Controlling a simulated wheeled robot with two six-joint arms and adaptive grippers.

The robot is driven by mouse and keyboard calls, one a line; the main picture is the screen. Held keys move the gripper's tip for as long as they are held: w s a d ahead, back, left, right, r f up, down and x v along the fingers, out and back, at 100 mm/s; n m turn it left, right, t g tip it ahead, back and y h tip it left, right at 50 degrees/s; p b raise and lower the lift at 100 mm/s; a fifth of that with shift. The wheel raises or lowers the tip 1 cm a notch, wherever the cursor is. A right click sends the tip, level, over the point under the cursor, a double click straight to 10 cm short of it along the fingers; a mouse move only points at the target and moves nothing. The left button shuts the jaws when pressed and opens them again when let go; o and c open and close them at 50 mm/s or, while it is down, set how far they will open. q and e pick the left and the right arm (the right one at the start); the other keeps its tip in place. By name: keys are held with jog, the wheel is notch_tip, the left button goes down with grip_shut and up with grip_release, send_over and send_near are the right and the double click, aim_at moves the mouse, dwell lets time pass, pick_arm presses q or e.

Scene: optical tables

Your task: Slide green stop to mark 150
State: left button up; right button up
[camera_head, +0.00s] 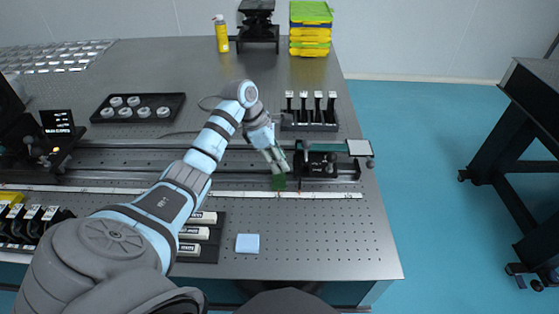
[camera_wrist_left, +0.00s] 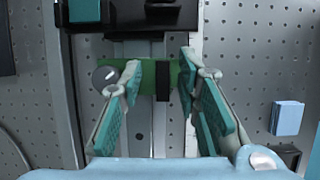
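The green stop (camera_head: 278,183) sits on the long dark rail (camera_head: 120,178), near its right end and beside the white scale strip (camera_head: 320,195). The scale's numbers are too small to read. In the left wrist view the stop (camera_wrist_left: 146,78) lies across the rail, with a round knob (camera_wrist_left: 104,76) at its left and a black block on it. My left gripper (camera_head: 277,164) is over the stop, pointing down. Its fingers (camera_wrist_left: 159,72) are apart, one toward each end of the stop; I cannot tell whether they touch it. My right gripper is not in view.
A black carriage (camera_head: 316,164) stands on the rail just right of my left gripper. Behind are a rack of posts (camera_head: 310,112) and a tray of white rings (camera_head: 138,108). A light blue block (camera_head: 247,243) lies in front. The table's right front is clear.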

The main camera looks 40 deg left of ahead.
pick_arm(q)
jog(key=shift+d+f, duration=0.1)
jog(key=shift+f, duration=0.1)
jog(key=shift+s+r, duration=0.1)
grip_shut()
